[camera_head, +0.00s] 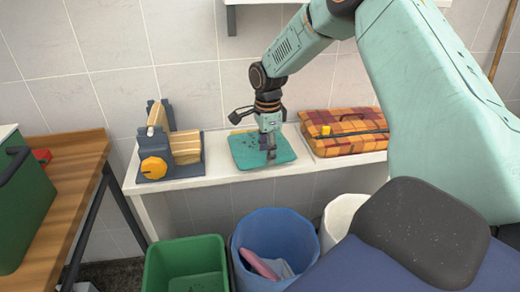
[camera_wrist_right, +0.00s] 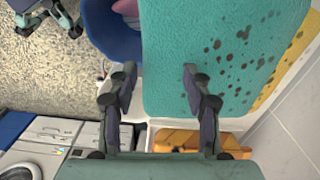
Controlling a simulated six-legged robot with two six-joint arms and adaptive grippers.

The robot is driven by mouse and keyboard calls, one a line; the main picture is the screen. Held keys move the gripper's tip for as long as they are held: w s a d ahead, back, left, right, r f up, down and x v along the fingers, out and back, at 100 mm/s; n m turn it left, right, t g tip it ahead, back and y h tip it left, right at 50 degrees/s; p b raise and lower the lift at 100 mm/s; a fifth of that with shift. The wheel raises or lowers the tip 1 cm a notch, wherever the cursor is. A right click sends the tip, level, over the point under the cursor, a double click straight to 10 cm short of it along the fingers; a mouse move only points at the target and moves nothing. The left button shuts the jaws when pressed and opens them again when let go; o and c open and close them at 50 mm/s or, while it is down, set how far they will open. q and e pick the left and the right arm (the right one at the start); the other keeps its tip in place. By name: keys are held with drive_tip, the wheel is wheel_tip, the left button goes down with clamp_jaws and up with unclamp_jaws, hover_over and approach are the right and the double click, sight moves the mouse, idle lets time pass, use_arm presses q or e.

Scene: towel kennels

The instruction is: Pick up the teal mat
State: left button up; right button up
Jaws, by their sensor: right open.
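The teal mat (camera_head: 248,152) lies on the white shelf, between the grey-and-yellow device and the plaid bundle. It fills much of the right wrist view (camera_wrist_right: 225,50), where dark spots show on its surface. My right gripper (camera_head: 270,154) is open and points down at the mat's right part. In the wrist view the mat's straight edge runs between the open fingers (camera_wrist_right: 158,78), one finger over the mat and the other outside that edge. I cannot tell whether the fingers touch it.
The device (camera_head: 184,148) and plaid bundle (camera_head: 345,132) flank the mat on the white shelf (camera_head: 218,178). A green bin (camera_head: 187,262) and a blue bin (camera_head: 270,225) with pink and pale cloth stand below. A wooden table (camera_head: 75,165) is at left. Tiled wall lies behind.

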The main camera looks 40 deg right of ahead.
drive_tip(key=shift+f, duration=0.75)
drive_tip(key=shift+r, duration=0.1)
drive_tip(key=shift+a, duration=0.1)
drive_tip(key=shift+c, duration=0.9)
clamp_jaws()
